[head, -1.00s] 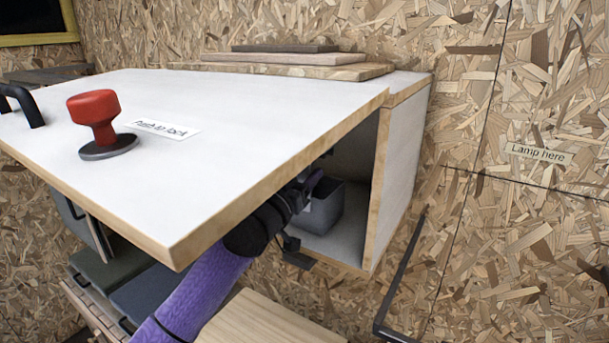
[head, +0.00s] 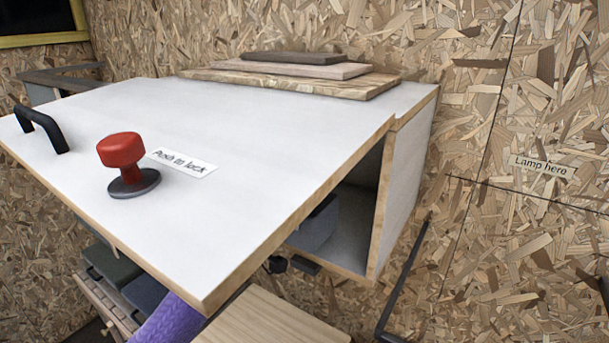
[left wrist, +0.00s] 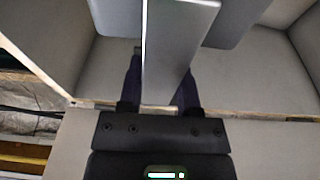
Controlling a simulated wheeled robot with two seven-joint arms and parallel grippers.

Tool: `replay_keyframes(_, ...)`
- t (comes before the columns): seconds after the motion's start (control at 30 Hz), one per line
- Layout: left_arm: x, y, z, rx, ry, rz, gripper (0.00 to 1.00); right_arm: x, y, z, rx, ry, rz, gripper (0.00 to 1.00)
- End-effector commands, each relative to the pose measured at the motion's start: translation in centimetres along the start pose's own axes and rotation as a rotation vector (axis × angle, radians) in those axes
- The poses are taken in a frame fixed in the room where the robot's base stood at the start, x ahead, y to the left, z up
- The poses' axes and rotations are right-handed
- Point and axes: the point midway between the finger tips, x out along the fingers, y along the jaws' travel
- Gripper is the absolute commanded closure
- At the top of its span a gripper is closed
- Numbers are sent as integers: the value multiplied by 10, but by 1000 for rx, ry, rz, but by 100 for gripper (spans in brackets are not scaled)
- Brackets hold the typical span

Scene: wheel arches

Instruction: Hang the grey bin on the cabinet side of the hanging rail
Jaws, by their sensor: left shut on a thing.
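My left arm (head: 172,318) shows as a purple link under the lifted white flap in the head view; the flap hides its gripper there. In the left wrist view my left gripper (left wrist: 158,88) is shut on a grey upright piece (left wrist: 178,25) that seems part of the grey bin. Bluish-grey bin walls (left wrist: 235,22) show on both sides of it. In the head view a grey rounded part of the bin (head: 318,228) shows inside the cabinet opening, partly hidden by the flap. A black bar (head: 403,282) on the wall right of the cabinet may be the hanging rail. My right gripper is out of view.
The white flap (head: 210,225) carries a red knob (head: 121,151) and a black handle (head: 43,128), and overhangs my arm. Boards (head: 290,78) lie on the cabinet top. The cabinet side wall (head: 408,180) bounds the opening. A wooden board (head: 270,320) is below.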

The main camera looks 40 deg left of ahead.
Motion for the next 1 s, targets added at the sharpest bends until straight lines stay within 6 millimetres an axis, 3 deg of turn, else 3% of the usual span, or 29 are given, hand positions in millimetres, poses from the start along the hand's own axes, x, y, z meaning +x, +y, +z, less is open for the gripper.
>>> replay_keyframes(0.63, -88, 0, -19, 0, -2, -1, 100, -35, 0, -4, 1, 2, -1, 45)
replay_keyframes(1.0, -96, 0, -20, 0, 1, 0, 100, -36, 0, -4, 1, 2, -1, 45)
